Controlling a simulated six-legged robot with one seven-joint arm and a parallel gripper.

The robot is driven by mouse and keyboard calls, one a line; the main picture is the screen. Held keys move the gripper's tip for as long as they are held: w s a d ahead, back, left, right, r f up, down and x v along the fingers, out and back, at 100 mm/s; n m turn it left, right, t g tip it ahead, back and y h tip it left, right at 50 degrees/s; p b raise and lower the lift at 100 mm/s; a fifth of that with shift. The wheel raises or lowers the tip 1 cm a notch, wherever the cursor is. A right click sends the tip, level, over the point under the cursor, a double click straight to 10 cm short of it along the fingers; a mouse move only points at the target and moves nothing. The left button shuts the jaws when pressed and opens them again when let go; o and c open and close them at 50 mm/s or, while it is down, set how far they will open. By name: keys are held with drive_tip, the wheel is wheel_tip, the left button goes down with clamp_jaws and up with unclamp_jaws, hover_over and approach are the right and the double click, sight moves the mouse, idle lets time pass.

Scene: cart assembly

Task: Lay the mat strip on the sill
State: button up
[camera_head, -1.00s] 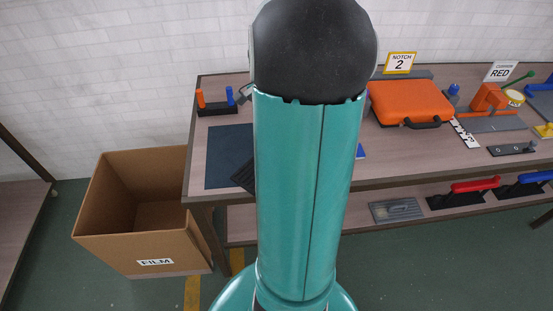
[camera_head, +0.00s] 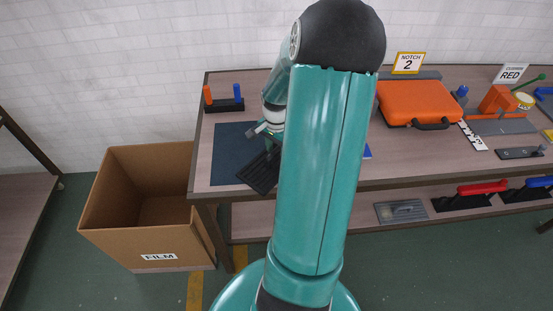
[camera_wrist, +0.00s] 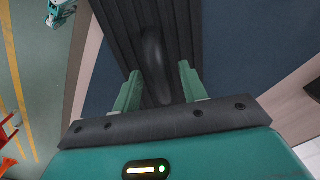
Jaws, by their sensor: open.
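The mat strip (camera_head: 259,174) is a dark ribbed piece. It lies at a slant on the dark blue mat (camera_head: 228,150), and its near end reaches the table's front edge. In the wrist view the ribbed strip (camera_wrist: 118,22) has a dark rounded grip (camera_wrist: 154,62) along its middle. My gripper (camera_wrist: 160,72) is open, with its green fingers on either side of this grip; I cannot tell whether they touch it. In the head view my gripper is over the strip, partly hidden by my arm. I cannot make out which part is the sill.
A cardboard box (camera_head: 105,215) marked FILM stands left of the table. A block with orange and blue pegs (camera_head: 224,105) is at the back left. An orange case (camera_head: 415,101) lies to the right, beyond my arm. A lower shelf holds red- and blue-handled tools (camera_head: 480,187).

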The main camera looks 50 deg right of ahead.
drive_tip(key=shift+f, duration=0.35)
clamp_jaws()
drive_tip(key=shift+r, duration=0.15)
